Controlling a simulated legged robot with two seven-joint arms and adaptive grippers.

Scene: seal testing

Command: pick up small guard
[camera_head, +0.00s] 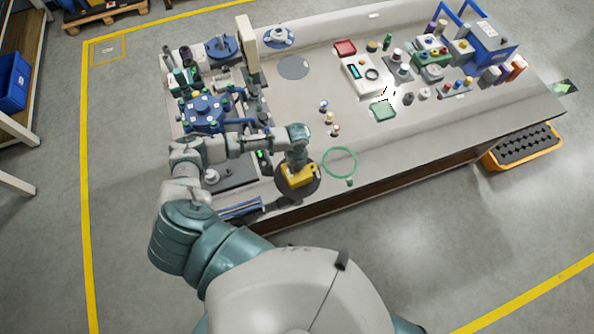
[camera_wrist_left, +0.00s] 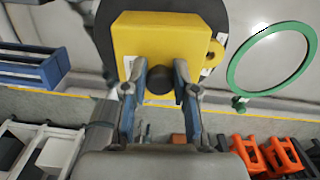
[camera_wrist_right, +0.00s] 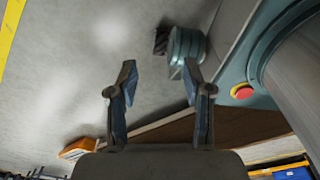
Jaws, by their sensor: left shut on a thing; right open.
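The small guard looks to be the yellow block (camera_head: 297,176) at the table's front edge, over a dark round disc (camera_head: 318,184). In the left wrist view the yellow block (camera_wrist_left: 168,40) fills the space ahead of my fingers, with a dark round knob (camera_wrist_left: 159,80) on its near side. My left gripper (camera_wrist_left: 160,84) is shut on that knob, one finger on each side. I cannot tell whether the block touches the disc. My right gripper (camera_wrist_right: 157,80) is open and empty, with the floor behind it.
A green ring (camera_head: 340,162) lies just right of the yellow block. A blue fixture (camera_head: 203,110) and other equipment crowd the table's left side. Small parts (camera_head: 329,117) stand mid-table. A green tray (camera_head: 383,111) lies farther right. The table's front middle is mostly clear.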

